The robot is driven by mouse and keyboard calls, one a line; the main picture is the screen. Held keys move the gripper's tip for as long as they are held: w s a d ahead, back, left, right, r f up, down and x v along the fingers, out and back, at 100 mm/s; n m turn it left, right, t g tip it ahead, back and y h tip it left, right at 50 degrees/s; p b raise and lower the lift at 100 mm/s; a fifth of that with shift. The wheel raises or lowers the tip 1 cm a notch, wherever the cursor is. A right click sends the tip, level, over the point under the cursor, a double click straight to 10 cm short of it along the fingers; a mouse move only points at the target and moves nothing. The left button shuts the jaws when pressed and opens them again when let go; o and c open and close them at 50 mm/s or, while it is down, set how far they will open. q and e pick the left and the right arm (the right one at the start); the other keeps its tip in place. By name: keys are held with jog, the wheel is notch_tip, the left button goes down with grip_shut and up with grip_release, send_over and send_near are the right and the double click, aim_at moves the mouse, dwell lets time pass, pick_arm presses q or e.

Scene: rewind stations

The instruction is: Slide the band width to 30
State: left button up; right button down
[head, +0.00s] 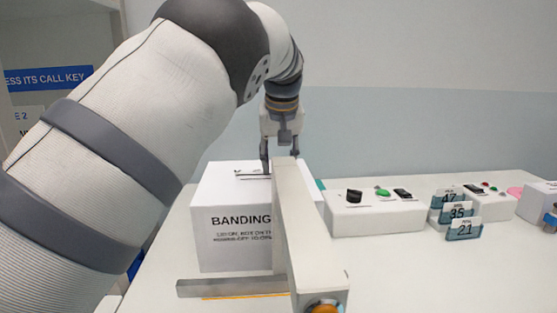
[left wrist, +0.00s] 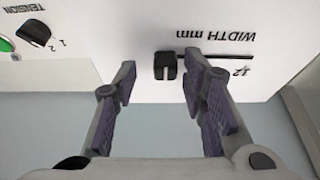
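The banding machine (head: 234,240) is a white box with "BANDING" on its front, on the table. My left gripper (head: 280,158) points down over its top, partly behind a grey upright bar. In the left wrist view, the black width slider (left wrist: 166,66) sits at one end of a thin slot, under upside-down "WIDTH mm" lettering. A "12" is readable by the slot; other marks are covered. My left gripper (left wrist: 159,68) is open, its fingertips on either side of the slider, closer to the right one. Contact cannot be told. The slider is not discernible in the head view. My right gripper is not in view.
The grey bar (head: 312,240) with an orange knob stands right in front of the banding machine. A white control box (head: 375,218) with a tension dial (left wrist: 36,32) and green button is to the right. Number cards (head: 464,232) stand farther right. The table front is clear there.

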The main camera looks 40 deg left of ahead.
pick_arm(q)
jog(key=v, duration=1.2)
jog(key=shift+w, duration=0.1)
